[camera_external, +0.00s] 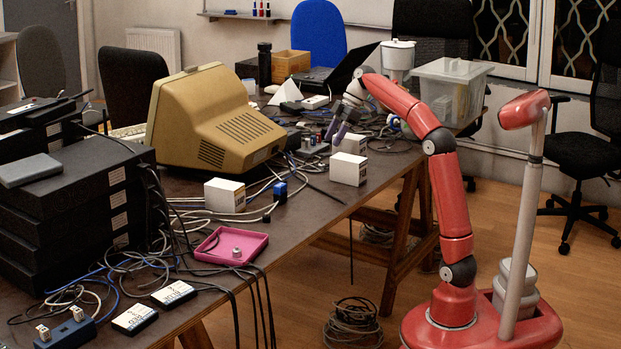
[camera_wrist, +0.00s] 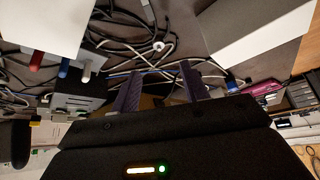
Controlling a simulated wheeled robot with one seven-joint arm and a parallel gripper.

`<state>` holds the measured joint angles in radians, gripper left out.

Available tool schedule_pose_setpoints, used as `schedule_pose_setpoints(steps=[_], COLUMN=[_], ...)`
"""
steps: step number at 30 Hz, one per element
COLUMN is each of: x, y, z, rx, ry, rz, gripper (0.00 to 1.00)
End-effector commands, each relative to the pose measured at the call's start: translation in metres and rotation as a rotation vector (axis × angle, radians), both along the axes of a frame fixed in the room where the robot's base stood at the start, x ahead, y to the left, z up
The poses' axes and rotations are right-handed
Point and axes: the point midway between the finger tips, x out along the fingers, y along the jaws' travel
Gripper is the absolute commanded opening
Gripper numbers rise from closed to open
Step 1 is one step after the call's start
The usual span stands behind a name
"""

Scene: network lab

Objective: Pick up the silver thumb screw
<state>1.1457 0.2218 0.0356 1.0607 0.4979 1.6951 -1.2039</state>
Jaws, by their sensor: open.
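A small silver piece (camera_external: 236,252), which looks like the thumb screw, sits in the pink tray (camera_external: 212,257) near the table's front edge. My gripper (camera_external: 338,132) is farther back and to the right, above the cluttered table, well apart from the tray. In the wrist view its two purple-grey fingers stand apart with nothing clearly held between them (camera_wrist: 158,82). The pink tray also shows in the wrist view (camera_wrist: 263,88), at the right beyond my gripper; the silver piece cannot be made out in it there.
White boxes (camera_external: 348,169) and tangled cables lie near my gripper. A beige monitor (camera_external: 215,120) stands behind the tray. Black stacked units (camera_external: 70,215) are at the left. Two small labelled boxes (camera_external: 174,294) lie in front of the tray. A clear bin (camera_external: 452,92) stands at the far right.

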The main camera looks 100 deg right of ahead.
Motion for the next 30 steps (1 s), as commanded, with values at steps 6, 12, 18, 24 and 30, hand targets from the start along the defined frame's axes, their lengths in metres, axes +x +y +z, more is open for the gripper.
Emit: schedule_pose_setpoints(steps=[6,12,18,24,30], x=[0.007,0.017,0.03,0.037,0.036], y=[0.002,0.004,0.006,0.007,0.007], z=[-0.018,-0.039,-0.066,-0.074,-0.073], rx=[0.001,0.001,0.001,-0.001,-0.001], ry=[0.0,0.001,0.001,0.0,0.0], rz=[0.0,0.0,0.0,0.0,0.0], gripper=[0.45,0.45,0.45,0.45,0.4])
